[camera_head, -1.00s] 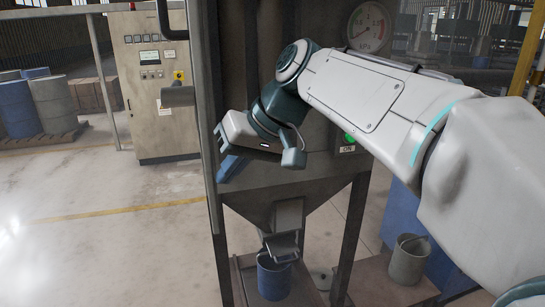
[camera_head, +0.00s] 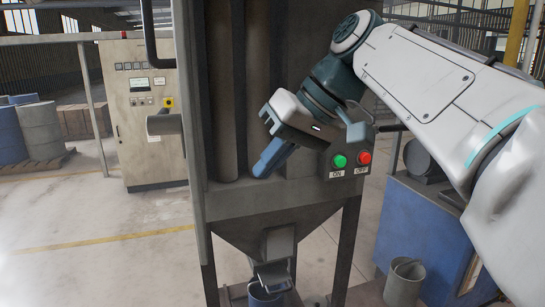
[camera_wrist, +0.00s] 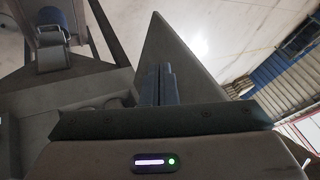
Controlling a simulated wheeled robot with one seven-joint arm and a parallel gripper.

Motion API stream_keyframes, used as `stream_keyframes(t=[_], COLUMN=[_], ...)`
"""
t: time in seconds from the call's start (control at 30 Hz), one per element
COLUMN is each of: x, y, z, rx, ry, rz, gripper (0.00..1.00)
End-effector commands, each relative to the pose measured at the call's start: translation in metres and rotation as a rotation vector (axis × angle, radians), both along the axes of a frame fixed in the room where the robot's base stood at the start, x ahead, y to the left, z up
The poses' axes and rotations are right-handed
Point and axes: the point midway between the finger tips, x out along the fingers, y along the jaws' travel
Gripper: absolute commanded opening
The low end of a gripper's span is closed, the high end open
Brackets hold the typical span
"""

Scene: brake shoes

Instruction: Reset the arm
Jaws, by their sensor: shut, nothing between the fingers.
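My gripper (camera_head: 268,160) is at the end of my raised arm, in front of the grey machine (camera_head: 228,100) in the head view. Its blue fingers point down and to the left, are shut together and hold nothing. The shut fingers also show in the middle of the wrist view (camera_wrist: 160,84). The machine's control box carries a green ON button (camera_head: 340,161) and a red OFF button (camera_head: 364,157), just right of my gripper. Whether the fingers touch the machine's front cannot be told.
A blue bucket (camera_head: 265,294) stands under the machine's hopper (camera_head: 280,243). A grey bucket (camera_head: 405,281) stands at lower right, by a blue machine base (camera_head: 420,225). An electrical cabinet (camera_head: 143,115) and barrels (camera_head: 39,130) stand at the left. The floor at left is clear.

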Motion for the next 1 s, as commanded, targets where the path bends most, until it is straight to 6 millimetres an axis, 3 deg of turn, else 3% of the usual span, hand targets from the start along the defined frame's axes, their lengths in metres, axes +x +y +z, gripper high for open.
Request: stream_keyframes(t=[0.13, 0.27, 0.37, 0.57, 0.8, 1.0], x=[-0.003, -0.005, -0.007, -0.023, -0.06, -0.09], y=[-0.006, -0.013, -0.023, -0.052, -0.088, -0.109], z=[0.008, -0.007, -0.038, -0.123, -0.224, -0.282], rx=[-0.001, -0.022, -0.061, -0.184, -0.353, -0.453], ry=[0.001, 0.019, 0.046, 0.09, 0.096, 0.077], rz=[-0.003, -0.05, -0.129, -0.312, -0.469, -0.53], gripper=[0.0, 0.0, 0.0, 0.0, 0.0, 0.0])
